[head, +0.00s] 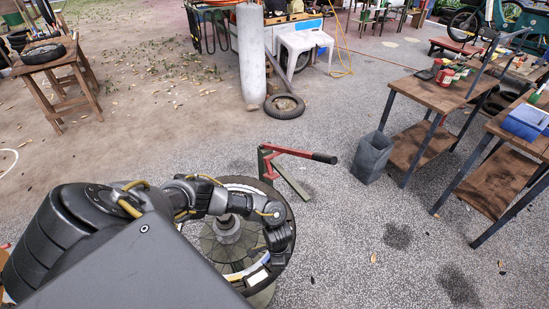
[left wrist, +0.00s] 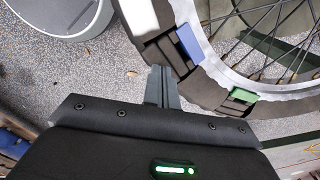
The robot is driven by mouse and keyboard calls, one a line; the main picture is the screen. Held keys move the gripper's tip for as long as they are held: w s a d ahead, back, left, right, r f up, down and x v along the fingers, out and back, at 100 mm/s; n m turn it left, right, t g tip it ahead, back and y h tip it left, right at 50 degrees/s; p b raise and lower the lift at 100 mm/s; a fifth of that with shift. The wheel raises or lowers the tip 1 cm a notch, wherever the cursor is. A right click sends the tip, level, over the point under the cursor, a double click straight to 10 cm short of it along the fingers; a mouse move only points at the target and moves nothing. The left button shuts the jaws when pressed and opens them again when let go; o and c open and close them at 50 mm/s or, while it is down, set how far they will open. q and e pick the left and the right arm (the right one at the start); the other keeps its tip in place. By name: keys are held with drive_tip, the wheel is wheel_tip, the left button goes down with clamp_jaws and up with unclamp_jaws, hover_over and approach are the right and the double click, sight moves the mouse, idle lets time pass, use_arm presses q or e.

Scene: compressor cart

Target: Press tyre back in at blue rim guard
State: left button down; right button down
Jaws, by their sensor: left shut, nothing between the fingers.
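A wheel with a black tyre (head: 285,225) lies flat on a stand below my left arm in the head view. In the left wrist view the tyre (left wrist: 215,95) curves around a pale rim (left wrist: 213,58) with thin spokes. The blue rim guard (left wrist: 188,42) sits at the rim's edge, and a green guard (left wrist: 242,95) sits further along the rim. My left gripper (left wrist: 162,72) is shut and empty, its tips beside the tyre's outer edge near the blue guard. Whether the tips touch the tyre is unclear. My right gripper is not in view.
A red-handled lever tool (head: 300,153) stands just behind the wheel. A grey bin (head: 372,155) and wooden workbenches (head: 435,95) stand to the right. A loose tyre (head: 284,106) lies by a grey cylinder (head: 251,60). The gravel floor right of the wheel is clear.

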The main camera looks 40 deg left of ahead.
use_arm(q)
drive_tip(key=shift+d+f, duration=0.25)
drive_tip(key=shift+f, duration=0.35)
idle(1.0)
wheel_tip(320, 180, up, 6)
drive_tip(key=p, duration=0.7)
drive_tip(key=shift+r+b, duration=0.2)
drive_tip(key=shift+b, duration=0.2)
drive_tip(key=shift+r, duration=0.8)
